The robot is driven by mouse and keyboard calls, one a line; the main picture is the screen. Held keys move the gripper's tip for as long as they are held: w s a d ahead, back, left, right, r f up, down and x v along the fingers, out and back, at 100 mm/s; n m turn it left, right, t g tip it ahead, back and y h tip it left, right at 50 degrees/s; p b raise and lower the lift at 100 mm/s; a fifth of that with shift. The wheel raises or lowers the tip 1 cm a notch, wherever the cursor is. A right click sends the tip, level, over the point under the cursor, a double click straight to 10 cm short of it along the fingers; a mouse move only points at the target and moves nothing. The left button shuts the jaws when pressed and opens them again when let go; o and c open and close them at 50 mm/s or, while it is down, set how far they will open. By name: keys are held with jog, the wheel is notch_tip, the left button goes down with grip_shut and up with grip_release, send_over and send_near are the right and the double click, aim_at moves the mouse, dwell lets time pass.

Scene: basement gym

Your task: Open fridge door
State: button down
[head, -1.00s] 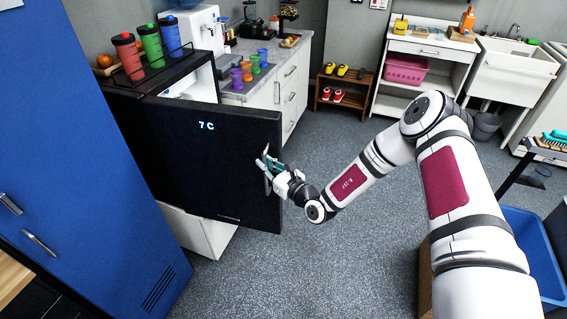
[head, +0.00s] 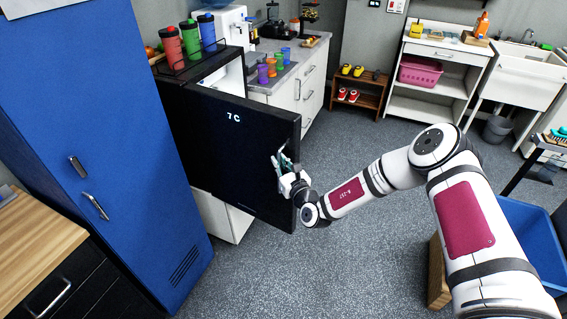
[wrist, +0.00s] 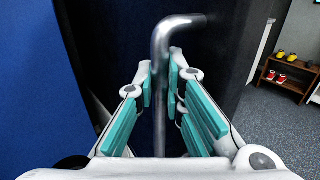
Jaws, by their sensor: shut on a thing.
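The black fridge door (head: 240,155), with a "7 C" display, stands open, swung out from the fridge body (head: 176,92). Part of the lit white interior (head: 228,78) shows above the door's top edge. My gripper (head: 284,172) is at the free-edge side of the door's front face. In the wrist view my gripper (wrist: 161,85) has its teal-padded fingers shut around the vertical metal handle bar (wrist: 176,30). Most of the fridge's inside is hidden behind the door.
A blue locker (head: 95,130) stands close on the left. Three bottles (head: 190,40) stand on top of the fridge. A counter with cups (head: 272,68) is behind it. A blue bin (head: 530,235) is at right. The grey floor (head: 350,240) in the middle is clear.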

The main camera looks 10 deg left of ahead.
jog(key=shift+a+r, duration=0.1)
jog(key=shift+a, duration=0.05)
jog(key=c, duration=1.7)
grip_release()
jog(key=shift+o, duration=0.2)
jog(key=v, duration=1.2)
